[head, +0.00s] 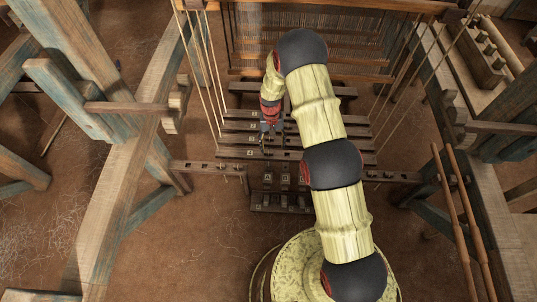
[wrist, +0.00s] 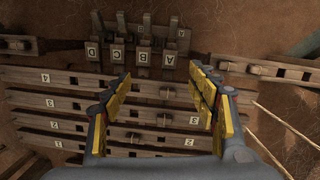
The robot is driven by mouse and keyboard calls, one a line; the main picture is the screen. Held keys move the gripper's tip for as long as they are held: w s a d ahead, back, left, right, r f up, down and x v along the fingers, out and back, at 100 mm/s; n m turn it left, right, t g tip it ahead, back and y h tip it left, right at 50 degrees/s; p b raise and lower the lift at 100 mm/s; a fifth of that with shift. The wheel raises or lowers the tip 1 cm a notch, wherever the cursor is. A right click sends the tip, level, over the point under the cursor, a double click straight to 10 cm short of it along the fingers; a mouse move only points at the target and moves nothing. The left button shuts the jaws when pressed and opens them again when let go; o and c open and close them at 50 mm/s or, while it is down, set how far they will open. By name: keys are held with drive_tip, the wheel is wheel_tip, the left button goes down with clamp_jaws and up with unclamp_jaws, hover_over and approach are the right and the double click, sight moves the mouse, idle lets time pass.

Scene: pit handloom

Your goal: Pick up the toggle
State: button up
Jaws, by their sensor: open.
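No piece stands out clearly as the toggle. The likeliest candidates are several small wooden pieces lettered A to D, such as the one marked B (wrist: 142,58), standing in a dark wooden rack at the top of the wrist view. The rack (head: 285,209) also shows low in the middle of the head view. My gripper (wrist: 160,84) is open and empty, its yellow-padded fingers spread over the numbered bars, with the lettered pieces beyond the fingertips. In the head view my gripper (head: 270,133) hangs above the bars, short of the rack.
Numbered, slotted wooden bars (wrist: 62,102) lie crosswise under my gripper. A slotted crossbeam (head: 207,167) runs beside the rack. Vertical cords (head: 206,75) hang left of the bars. Heavy loom posts (head: 90,95) stand at the left. Bare earth floor (head: 205,240) is open at lower left.

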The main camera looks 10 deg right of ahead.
drive_tip(key=m+t, duration=0.2)
approach(268, 152)
drive_tip(key=shift+s+a+f, duration=0.15)
drive_tip(key=shift+s+f, duration=0.1)
wheel_tip(268, 152, down, 3)
drive_tip(key=shift+w+r+b, duration=0.15)
drive_tip(key=shift+b, duration=0.5)
drive_tip(key=f+b, duration=0.1)
drive_tip(key=f, duration=0.1)
drive_tip(key=f+b, duration=0.2)
drive_tip(key=f, duration=0.1)
drive_tip(key=shift+d+f, duration=0.25)
drive_tip(key=shift+f, duration=0.05)
drive_tip(key=shift+r, duration=0.1)
drive_tip(key=c, duration=0.3)
drive_tip(key=c, duration=0.8)
